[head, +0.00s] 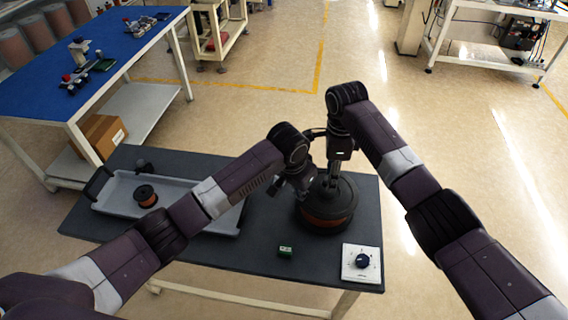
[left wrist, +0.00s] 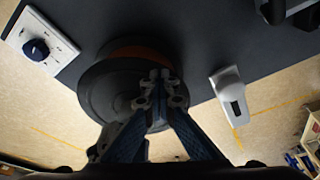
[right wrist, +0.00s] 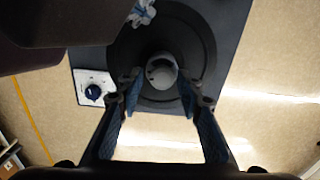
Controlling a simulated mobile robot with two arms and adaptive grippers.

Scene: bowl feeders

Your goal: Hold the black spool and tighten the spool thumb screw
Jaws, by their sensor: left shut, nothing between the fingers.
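The large black spool (head: 322,212), with a copper-brown winding, lies flat on the dark table. It also shows in the left wrist view (left wrist: 100,88) and the right wrist view (right wrist: 127,50). The spool thumb screw appears to be the grey round knob (right wrist: 161,72) at its centre; my arms hide it in the head view. My left gripper (left wrist: 160,85) is shut and empty, its tips over the spool's rim; I cannot tell whether they touch it. My right gripper (right wrist: 158,88) is open above the spool, with one finger on either side of the knob.
A white box with a dark blue dial (head: 361,263) stands at the table's front right corner, near a small green block (head: 286,251). A grey tray (head: 110,208) holds a small copper spool (head: 146,196) at the left. A blue-topped table (head: 110,50) stands behind.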

